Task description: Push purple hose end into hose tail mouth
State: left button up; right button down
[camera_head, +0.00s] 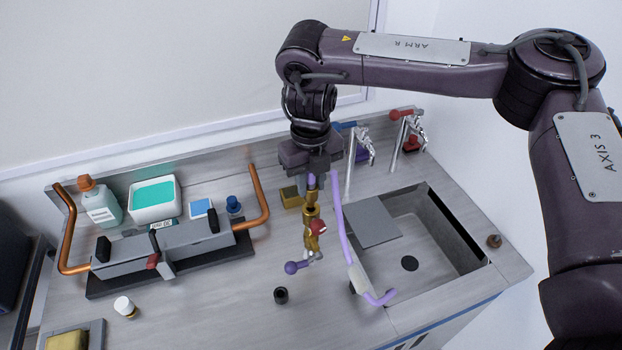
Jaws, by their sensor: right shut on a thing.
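My right gripper (311,174) points down from the dark purple arm and is shut on the purple hose (341,222) near its end. A short bit of purple shows under the jaws, just above the upright brass fitting (312,212) that has the hose tail at its top. I cannot tell whether the hose end is inside the tail mouth, as the gripper hides part of it. The hose bends down beside the fitting, through a pale sleeve (357,279), to a curled free part near the sink. My left gripper is not in view.
The sink (430,247) with a grey board (370,222) lies to the right, with taps (407,130) behind. The front bench is mostly clear.

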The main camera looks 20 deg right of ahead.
jog(key=shift+f+b, duration=0.8)
jog(key=shift+f, duration=0.8)
jog(key=c, duration=1.1)
grip_release()
notch_tip(320, 180, up, 8)
jog(key=shift+f+b, duration=0.1)
jog(key=shift+b, duration=0.3)
